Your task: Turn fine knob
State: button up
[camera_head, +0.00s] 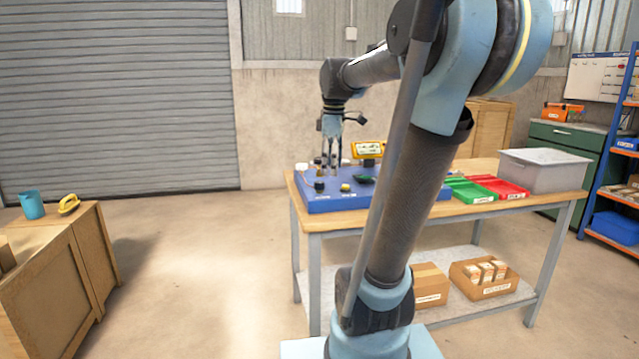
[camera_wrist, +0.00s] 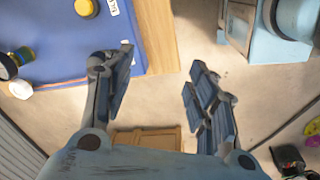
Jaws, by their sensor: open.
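The blue panel (camera_head: 330,204) lies on the workbench in the head view. It carries a black knob (camera_head: 319,186) and a yellow knob (camera_head: 345,188) near its front edge. Which one is the fine knob I cannot tell; the labels are too small to read. My gripper (camera_head: 332,165) points down over the panel's back part. Its fingers (camera_wrist: 160,80) are spread wide with nothing between them.
A yellow-framed display (camera_head: 368,150) stands behind the panel. Green (camera_head: 468,190) and red (camera_head: 498,187) trays and a grey bin (camera_head: 545,178) stand at the right of the workbench (camera_head: 400,213). My arm hides the bench's middle.

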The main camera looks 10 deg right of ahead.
aim_at(320, 182)
jog(key=w+a+r+n, duration=0.2)
jog(key=w+r+n, duration=0.5)
jog(key=w, duration=0.5)
jog(key=shift+g, duration=0.3)
jog(key=f, duration=1.1)
jog(key=w+f, duration=0.1)
jog(key=f, duration=0.5)
jog(key=shift+d, duration=0.15)
jog(key=c, duration=1)
